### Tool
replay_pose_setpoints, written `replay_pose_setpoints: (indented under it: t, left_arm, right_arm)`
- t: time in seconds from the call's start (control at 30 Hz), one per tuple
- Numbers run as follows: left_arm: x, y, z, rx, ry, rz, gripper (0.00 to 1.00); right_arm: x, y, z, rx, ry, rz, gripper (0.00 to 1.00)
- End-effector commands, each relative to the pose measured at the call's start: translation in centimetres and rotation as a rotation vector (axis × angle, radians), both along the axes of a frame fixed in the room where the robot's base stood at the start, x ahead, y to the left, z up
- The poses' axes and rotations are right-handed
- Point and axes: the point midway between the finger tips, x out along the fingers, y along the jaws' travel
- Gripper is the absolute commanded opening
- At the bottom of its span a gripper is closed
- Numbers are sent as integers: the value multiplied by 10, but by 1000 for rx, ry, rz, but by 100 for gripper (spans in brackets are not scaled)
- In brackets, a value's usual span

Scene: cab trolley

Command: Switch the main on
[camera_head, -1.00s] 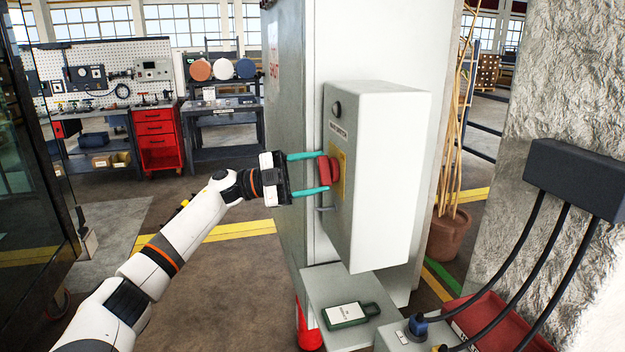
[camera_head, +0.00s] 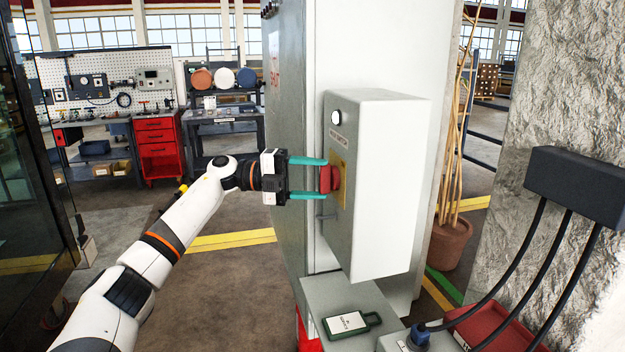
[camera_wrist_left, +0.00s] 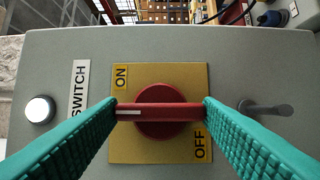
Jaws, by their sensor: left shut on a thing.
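The main switch is a red rotary handle (camera_wrist_left: 160,112) on a yellow plate (camera_wrist_left: 160,75) on the front of a grey switch box (camera_head: 385,180). In the left wrist view the handle's bar lies level across the picture, its white mark at the left end. ON is printed at the plate's upper left, OFF at its lower right. My left gripper (camera_head: 322,178) is shut on the handle, one teal finger at each end of the bar. A round lamp (camera_wrist_left: 40,110) on the box glows white. My right gripper is not in view.
A small metal lever (camera_wrist_left: 265,108) sticks out of the box beside the plate. A green-framed padlock-shaped tag (camera_head: 346,323) lies on a shelf below. A black box with cables (camera_head: 578,185) is at the right. Open floor lies to the left.

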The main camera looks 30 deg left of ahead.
Motion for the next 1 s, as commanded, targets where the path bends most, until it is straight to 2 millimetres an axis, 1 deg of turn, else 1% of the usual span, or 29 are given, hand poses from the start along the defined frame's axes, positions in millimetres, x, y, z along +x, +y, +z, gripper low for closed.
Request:
replay_pose_setpoints:
  t: [0.4,0.43,0.5,0.57,0.87,1.0]
  left_arm:
    - [0,0,-1,12,-8,-1,36]
    - [0,0,-1,13,-7,-1,61]
    - [0,0,-1,12,-8,-1,72]
    - [0,0,-1,10,-7,-1,81]
    - [-1,1,-1,9,-7,0,81]
    - [-6,14,-3,9,-5,3,81]
  right_arm:
    - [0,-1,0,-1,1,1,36]
    - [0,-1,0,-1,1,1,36]
    - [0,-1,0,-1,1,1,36]
    - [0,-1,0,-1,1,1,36]
    - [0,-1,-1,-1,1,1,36]
    - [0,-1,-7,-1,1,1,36]
